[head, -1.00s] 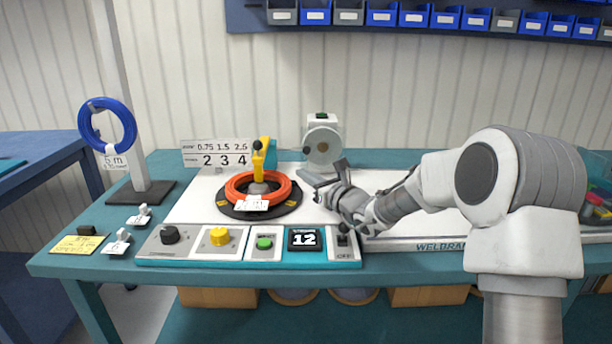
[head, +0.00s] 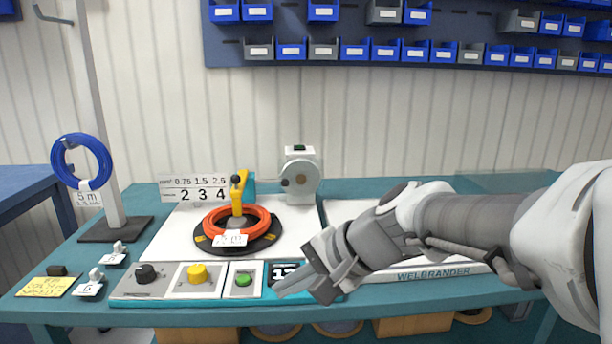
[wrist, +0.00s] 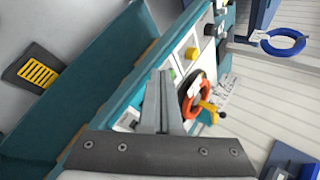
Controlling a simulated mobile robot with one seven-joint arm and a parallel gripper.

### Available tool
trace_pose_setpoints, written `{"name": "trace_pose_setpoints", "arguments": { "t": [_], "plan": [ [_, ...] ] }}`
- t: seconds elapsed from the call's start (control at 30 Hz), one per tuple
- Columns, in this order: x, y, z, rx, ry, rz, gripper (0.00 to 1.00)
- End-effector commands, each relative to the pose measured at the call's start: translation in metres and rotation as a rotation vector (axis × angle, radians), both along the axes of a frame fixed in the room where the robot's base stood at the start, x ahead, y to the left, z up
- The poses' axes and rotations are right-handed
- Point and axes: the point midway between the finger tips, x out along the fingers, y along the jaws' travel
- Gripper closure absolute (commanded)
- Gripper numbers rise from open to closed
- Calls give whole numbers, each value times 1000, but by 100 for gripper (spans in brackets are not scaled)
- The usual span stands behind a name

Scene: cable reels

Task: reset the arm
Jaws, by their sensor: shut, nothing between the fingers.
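My gripper (head: 290,287) is in front of the right end of the control panel in the head view, partly covering the number display (head: 284,270). In the wrist view my gripper's fingers (wrist: 162,78) lie together with nothing between them. My arm reaches in from the right. An orange cable coil (head: 262,222) lies on a black turntable (head: 268,243) behind the panel; the coil also shows in the wrist view (wrist: 187,104), apart from the fingers.
The panel has a black knob (head: 146,273), a yellow knob (head: 197,272) and a green button (head: 244,280). A blue coil (head: 105,160) hangs on a stand at left. A white reel machine (head: 300,178) stands behind. Blue bins (head: 354,48) line the wall.

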Motion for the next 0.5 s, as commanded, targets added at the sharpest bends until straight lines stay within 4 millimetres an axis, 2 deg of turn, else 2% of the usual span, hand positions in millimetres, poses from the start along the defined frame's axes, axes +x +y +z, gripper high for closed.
{"name": "trace_pose_setpoints", "arguments": {
  "t": [0.03, 0.2, 0.5],
  "plan": [
    [-17, -13, -2, -86, -41, 40, 100],
    [-64, -64, -14, -382, -152, 167, 100],
    [-121, -151, -26, -827, -278, 329, 100]
  ]
}}
